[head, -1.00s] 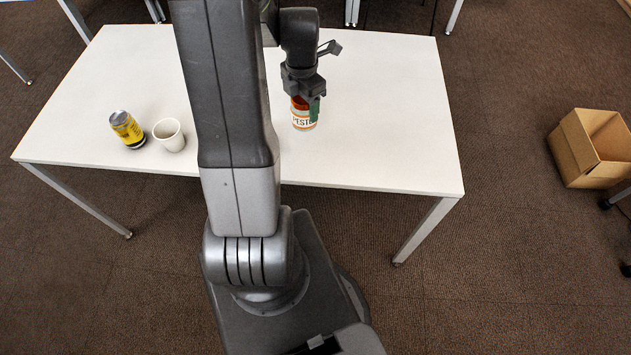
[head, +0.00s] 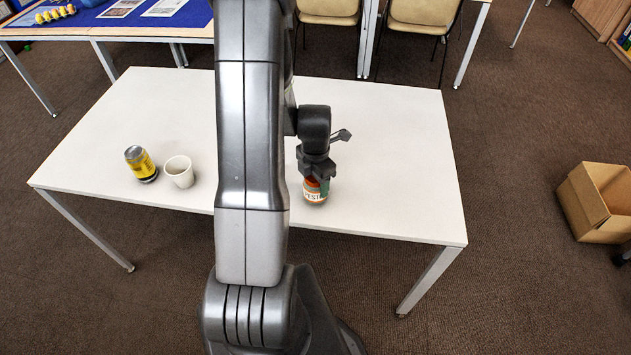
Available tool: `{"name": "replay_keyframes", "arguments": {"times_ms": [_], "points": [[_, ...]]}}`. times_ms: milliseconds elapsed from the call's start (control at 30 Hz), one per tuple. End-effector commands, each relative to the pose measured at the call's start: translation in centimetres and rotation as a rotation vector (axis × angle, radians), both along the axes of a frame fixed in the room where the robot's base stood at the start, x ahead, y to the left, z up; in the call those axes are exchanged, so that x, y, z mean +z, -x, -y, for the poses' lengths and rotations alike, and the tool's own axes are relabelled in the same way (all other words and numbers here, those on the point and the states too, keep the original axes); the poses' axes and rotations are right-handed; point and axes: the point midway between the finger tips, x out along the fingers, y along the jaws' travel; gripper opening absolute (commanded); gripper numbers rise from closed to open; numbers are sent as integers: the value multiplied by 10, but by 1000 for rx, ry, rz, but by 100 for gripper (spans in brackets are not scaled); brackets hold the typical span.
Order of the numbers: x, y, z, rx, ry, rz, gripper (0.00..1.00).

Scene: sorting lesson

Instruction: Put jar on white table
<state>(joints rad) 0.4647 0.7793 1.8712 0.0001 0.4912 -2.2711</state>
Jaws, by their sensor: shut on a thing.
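The jar (head: 314,195), orange-red with a pale label reading "PEST", is at the near part of the white table (head: 400,150), right of my arm. My gripper (head: 318,182) points down over the jar and is shut on its upper part, which the fingers partly hide. The jar looks upright. Its base appears at or very close to the tabletop; I cannot tell whether it touches.
A yellow and dark can (head: 141,164) and a white cup (head: 179,172) stand on the table's left. The table's right side is clear. An open cardboard box (head: 590,205) is on the floor at right. Chairs (head: 425,14) and a blue-topped table (head: 110,14) are behind.

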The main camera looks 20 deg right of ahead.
Motion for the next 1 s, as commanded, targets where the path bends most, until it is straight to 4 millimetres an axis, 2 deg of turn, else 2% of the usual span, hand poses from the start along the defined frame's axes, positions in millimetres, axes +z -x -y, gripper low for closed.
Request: {"name": "replay_keyframes", "arguments": {"times_ms": [100, 500, 533, 600, 1000], "points": [[-7, 0, 0, 0, 0, 0, 34], [-13, 0, 0, 0, 1, 1, 34], [-11, 0, 0, 0, 0, 1, 66], [-11, 0, 0, 0, 0, 0, 80], [-6, 0, 0, 0, 0, 0, 82]]}}
